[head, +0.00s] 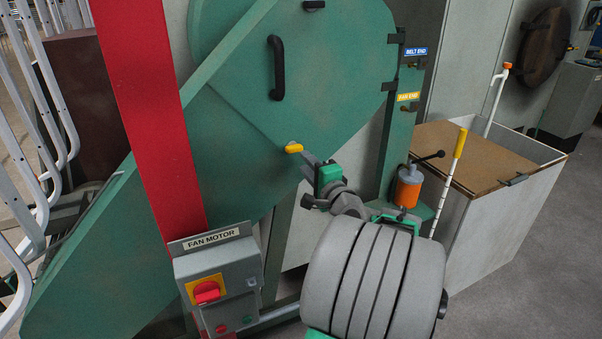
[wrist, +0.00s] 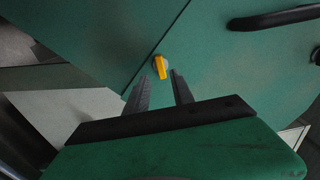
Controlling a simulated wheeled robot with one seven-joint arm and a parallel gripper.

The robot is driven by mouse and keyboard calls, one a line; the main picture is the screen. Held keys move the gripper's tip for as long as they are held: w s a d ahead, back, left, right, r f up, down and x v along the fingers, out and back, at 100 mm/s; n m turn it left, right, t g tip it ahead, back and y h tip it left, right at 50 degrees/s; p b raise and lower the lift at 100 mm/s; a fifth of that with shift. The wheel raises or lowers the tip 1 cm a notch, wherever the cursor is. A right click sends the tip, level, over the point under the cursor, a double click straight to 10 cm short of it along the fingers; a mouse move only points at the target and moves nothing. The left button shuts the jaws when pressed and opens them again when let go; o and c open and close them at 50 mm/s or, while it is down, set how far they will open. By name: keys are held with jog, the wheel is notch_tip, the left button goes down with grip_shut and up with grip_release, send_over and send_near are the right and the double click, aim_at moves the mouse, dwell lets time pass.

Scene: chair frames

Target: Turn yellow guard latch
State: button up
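The yellow guard latch (head: 293,148) is a small knob at the lower edge of the green guard door (head: 335,80). In the wrist view the latch (wrist: 160,66) stands just beyond my fingertips, its long side close to upright in the picture. My gripper (head: 309,158) reaches up toward it from the lower right. In the wrist view my gripper (wrist: 160,82) has its two dark fingers apart with nothing between them. The latch appears in line with the gap, a little ahead of the tips. Whether a finger touches it cannot be told.
A black door handle (head: 277,68) sits above the latch. A grey fan motor box (head: 218,285) with a red switch stands lower left, beside a red post (head: 150,110). An orange oil can (head: 408,187) and a bin (head: 500,185) stand right. Grey floor (head: 540,270) is clear at far right.

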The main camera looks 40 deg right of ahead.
aim_at(296, 150)
jog(key=p+x, duration=0.1)
jog(key=x, duration=0.6)
jog(key=shift+d, duration=0.2)
grip_shut()
